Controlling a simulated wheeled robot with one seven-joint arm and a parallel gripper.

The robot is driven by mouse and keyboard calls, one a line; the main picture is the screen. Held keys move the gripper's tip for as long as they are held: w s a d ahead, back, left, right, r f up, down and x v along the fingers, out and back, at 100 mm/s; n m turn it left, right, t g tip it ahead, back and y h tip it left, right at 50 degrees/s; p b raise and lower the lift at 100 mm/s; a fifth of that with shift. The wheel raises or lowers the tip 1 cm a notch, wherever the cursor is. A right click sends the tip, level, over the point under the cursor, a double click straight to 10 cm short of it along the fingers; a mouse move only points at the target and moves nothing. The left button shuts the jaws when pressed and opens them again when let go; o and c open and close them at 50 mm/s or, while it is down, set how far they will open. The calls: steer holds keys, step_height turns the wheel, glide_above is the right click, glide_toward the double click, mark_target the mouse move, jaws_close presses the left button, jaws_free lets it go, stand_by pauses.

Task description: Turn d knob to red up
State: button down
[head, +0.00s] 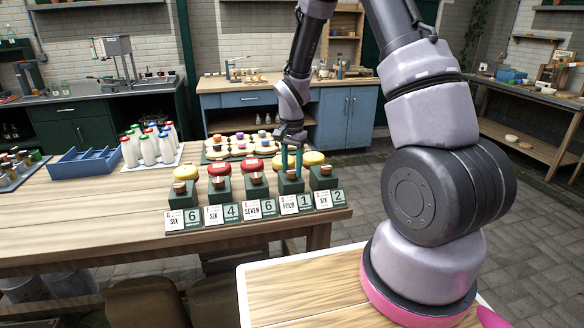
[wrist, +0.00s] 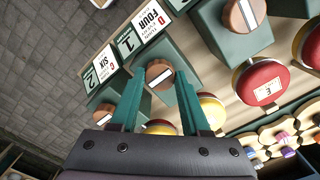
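The D knob (wrist: 160,76) is a round wooden knob with a white line, on a dark green block beside a card reading D, FOUR (wrist: 152,20) and a card with 1 (wrist: 128,41). In the wrist view the line slants up to the right. The D knob also shows in the head view (head: 291,175). My gripper (wrist: 161,72) has its two teal fingers apart, one on each side of this knob. Whether they press on it cannot be told. A yellow-topped, red-rimmed button (wrist: 211,110) stands behind, partly hidden by a finger.
Similar blocks with wooden knobs stand close on both sides, such as the one with SIX and 2 (head: 322,172). Red-topped buttons (head: 253,164) and yellow ones stand behind them. White bottles (head: 148,150), a blue crate (head: 86,166) and a tray of round items (head: 240,146) are farther back.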

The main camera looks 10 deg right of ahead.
steer(key=shift+n, duration=0.3)
steer(key=n, duration=0.3)
steer(key=shift+n, duration=0.3)
steer(key=n, duration=0.4)
steer(key=shift+n, duration=0.3)
steer(key=n, duration=0.4)
steer(key=shift+n, duration=2.5)
steer(key=shift+c, duration=1.9)
jaws_free()
